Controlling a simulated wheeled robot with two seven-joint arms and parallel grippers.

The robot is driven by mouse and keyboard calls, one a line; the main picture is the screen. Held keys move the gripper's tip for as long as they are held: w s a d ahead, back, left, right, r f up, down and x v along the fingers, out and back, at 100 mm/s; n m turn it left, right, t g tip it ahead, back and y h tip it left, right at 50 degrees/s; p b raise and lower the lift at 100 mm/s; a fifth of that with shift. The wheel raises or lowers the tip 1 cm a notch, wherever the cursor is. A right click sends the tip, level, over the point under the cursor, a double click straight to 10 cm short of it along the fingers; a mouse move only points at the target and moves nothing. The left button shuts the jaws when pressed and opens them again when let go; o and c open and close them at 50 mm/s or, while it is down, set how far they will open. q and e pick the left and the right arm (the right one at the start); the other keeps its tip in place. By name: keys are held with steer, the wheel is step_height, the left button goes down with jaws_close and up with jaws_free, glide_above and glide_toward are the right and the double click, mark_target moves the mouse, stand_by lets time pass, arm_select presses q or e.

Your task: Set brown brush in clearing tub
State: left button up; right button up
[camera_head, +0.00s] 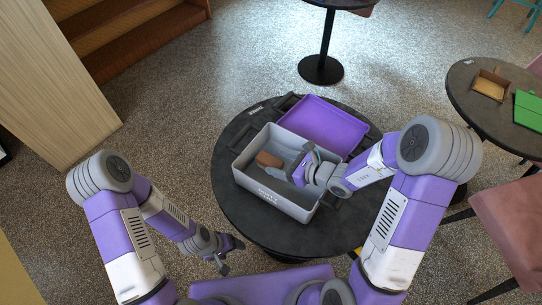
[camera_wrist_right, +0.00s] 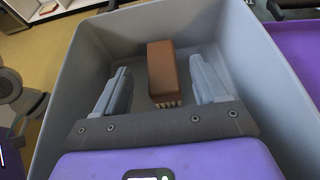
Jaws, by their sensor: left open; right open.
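The brown brush (camera_head: 268,158) lies inside the grey tub (camera_head: 277,201), towards its left side in the head view. In the right wrist view the brush (camera_wrist_right: 161,68) stands out between my fingers, with its pale bristles at the near end. My right gripper (camera_head: 283,171) is open and reaches down into the tub. Its two fingers show on either side of the brush, apart from it; their exact depth relative to it is hard to tell. My left gripper (camera_head: 229,257) is open and empty, in front of the table and outside the tub.
The tub stands on a round dark table (camera_head: 232,196). A purple lid or panel (camera_head: 325,122) lies behind the tub. Another round table at the right holds a small brown box (camera_head: 490,85) and a green item (camera_head: 529,108). The table's left side is clear.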

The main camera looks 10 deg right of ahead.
steer(key=shift+p+v, duration=0.3)
steer(key=shift+v, duration=1.2)
arm_select(q)
steer(key=shift+r, duration=0.5)
arm_select(e)
steer(key=shift+r, duration=0.15)
steer(key=shift+w+a+r, duration=0.1)
steer(key=shift+a, duration=0.05)
